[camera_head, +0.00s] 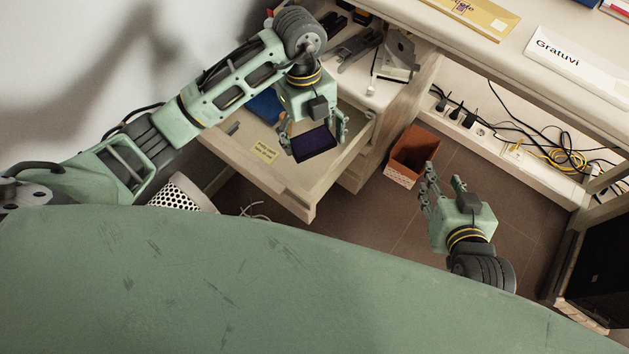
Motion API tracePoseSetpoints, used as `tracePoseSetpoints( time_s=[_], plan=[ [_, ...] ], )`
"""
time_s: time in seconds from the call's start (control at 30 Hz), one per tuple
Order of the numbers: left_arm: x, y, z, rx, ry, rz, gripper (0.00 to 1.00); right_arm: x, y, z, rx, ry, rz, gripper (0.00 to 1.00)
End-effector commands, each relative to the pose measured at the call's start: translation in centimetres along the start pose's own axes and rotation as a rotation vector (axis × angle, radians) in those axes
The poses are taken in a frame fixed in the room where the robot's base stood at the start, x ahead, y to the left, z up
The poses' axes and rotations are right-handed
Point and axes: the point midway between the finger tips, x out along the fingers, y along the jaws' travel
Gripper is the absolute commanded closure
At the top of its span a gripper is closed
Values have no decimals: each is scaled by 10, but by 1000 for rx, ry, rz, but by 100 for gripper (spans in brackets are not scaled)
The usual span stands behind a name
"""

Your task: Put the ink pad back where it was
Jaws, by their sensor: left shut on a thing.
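The ink pad (314,144) is a dark, flat rectangular pad with a purple-blue top. My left gripper (315,134) is shut on it, with a finger at each side. The pad is over the open drawer (292,200) of the desk; I cannot tell whether it touches the drawer floor. A yellow note (264,150) with small writing lies in the drawer to the left of the pad. A blue item (266,107) lies behind it, partly hidden by my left arm. My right gripper (443,181) is open and empty, low over the floor at the right.
An orange-brown bin (410,158) stands on the floor right of the drawer. Cables and plugs (468,119) run along the wall under the desk (560,90). A white perforated basket (180,194) stands left of the drawer. A hole punch (398,52) is on the surface behind.

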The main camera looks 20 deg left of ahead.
Motion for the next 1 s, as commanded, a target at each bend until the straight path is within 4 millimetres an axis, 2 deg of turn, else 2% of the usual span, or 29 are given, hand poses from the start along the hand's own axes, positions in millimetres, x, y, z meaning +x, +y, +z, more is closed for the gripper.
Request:
tracePoseSetpoints(
  time_s=[0.03,0.1,0.3,0.47,0.73,0.83,1.0],
  plan=[
    [19,0,1,-98,2,-15,50,-4,0,-6,0,29,0,60],
    [29,-2,2,-220,1,-34,50,-13,0,-18,0,59,0,60],
    [45,-4,4,-408,0,-63,50,-27,0,-39,0,111,0,60],
    [61,-4,6,-433,0,-65,50,-29,-4,-63,0,226,-7,60],
    [97,-4,12,-428,0,-65,50,-45,-12,-126,2,541,-26,60],
    [103,-4,13,-428,0,-65,50,-52,-14,-139,4,611,-30,60],
    [110,-4,14,-428,-1,-65,50,-59,-15,-150,5,673,-34,60]
  ],
)
